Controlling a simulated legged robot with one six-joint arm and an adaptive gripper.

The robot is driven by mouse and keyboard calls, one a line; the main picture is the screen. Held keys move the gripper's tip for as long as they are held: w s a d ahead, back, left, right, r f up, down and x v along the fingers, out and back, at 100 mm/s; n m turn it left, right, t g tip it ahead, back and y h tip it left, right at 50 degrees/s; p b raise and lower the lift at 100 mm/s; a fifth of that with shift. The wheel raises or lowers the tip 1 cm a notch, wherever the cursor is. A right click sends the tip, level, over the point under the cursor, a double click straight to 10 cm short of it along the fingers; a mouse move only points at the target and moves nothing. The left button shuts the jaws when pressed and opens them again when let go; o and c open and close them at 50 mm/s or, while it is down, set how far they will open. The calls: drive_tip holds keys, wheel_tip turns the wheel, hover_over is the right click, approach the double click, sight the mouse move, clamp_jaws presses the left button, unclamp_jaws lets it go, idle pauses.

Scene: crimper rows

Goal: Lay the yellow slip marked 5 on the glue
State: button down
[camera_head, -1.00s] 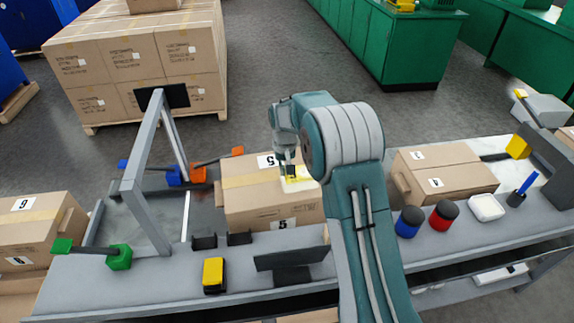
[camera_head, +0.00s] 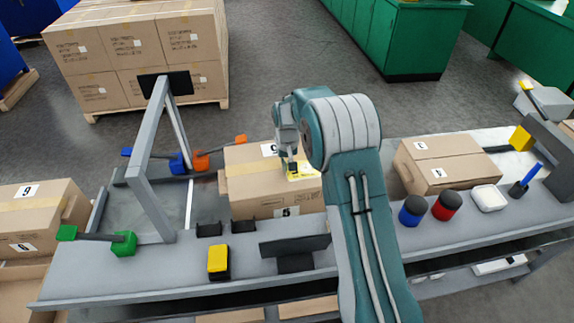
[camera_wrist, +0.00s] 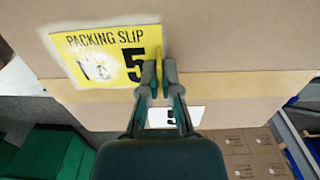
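The yellow slip marked 5 (camera_head: 303,172) lies over the top of the carton marked 5 (camera_head: 262,192). In the wrist view the slip (camera_wrist: 95,52) reads "PACKING SLIP" and appears flat against the cardboard. A whitish patch covers part of its "No"; I cannot tell whether this is glue. No separate glue patch shows. My gripper (camera_head: 290,168) points down at the slip's edge.
A carton marked 4 (camera_head: 447,172) stands to the right, beside blue (camera_head: 411,212) and red (camera_head: 447,207) black-topped pots and a white dish (camera_head: 489,198). A grey frame (camera_head: 150,160) stands left. A yellow-and-black block (camera_head: 218,262) and a dark plate (camera_head: 294,246) sit in front.

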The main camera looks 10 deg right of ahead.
drive_tip(key=shift+d, duration=0.25)
drive_tip(key=c, duration=0.7)
unclamp_jaws()
drive_tip(key=shift+r, duration=0.1)
wheel_tip(320, 180, up, 12)
drive_tip(key=shift+f, duration=0.1)
